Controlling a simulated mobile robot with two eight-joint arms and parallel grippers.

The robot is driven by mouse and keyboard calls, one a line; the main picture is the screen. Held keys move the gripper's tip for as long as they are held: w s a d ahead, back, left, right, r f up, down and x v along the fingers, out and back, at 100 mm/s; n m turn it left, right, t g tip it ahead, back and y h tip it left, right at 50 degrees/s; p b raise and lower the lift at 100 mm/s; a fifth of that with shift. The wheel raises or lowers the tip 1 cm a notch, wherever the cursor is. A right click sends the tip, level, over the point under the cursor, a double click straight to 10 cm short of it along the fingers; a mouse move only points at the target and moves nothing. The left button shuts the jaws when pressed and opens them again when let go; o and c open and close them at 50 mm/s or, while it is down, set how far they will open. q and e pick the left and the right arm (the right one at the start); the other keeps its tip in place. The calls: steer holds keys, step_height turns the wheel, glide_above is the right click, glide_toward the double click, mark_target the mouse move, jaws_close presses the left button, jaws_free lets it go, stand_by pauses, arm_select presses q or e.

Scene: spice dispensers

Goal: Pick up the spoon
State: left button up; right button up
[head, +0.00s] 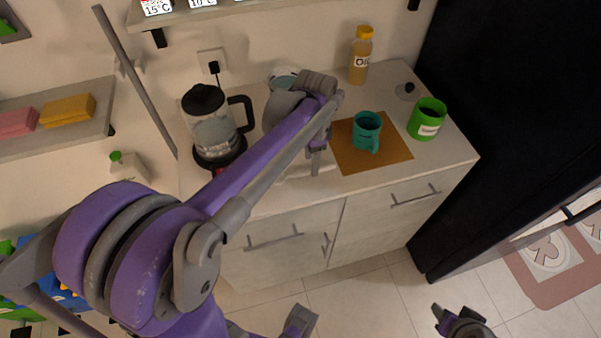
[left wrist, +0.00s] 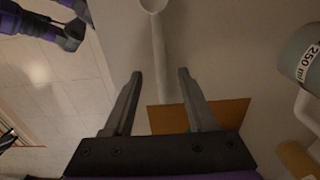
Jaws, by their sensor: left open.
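A pale spoon (left wrist: 159,60) lies on the light counter in the left wrist view. Its bowl is at the top edge, and its handle runs down between the fingers of my left gripper (left wrist: 160,74). The gripper is open, with a gap on each side of the handle. In the head view my left gripper (head: 318,158) is low over the counter, left of the brown mat (head: 394,151). I cannot make out the spoon there behind my arm. My right gripper (head: 455,318) is at the bottom right, away from the counter; its jaws are unclear.
A teal mug (head: 367,131) stands on the mat. A green pot (head: 427,119), an oil bottle (head: 361,57) and a kettle (head: 211,124) stand nearby. A grey cup marked 250 ml (left wrist: 298,55) is right of the spoon in the left wrist view.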

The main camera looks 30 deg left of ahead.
mark_target(310, 167)
arm_select(q)
steer(key=shift+a+f, duration=0.1)
steer(key=shift+f, duration=1.45)
jaws_close()
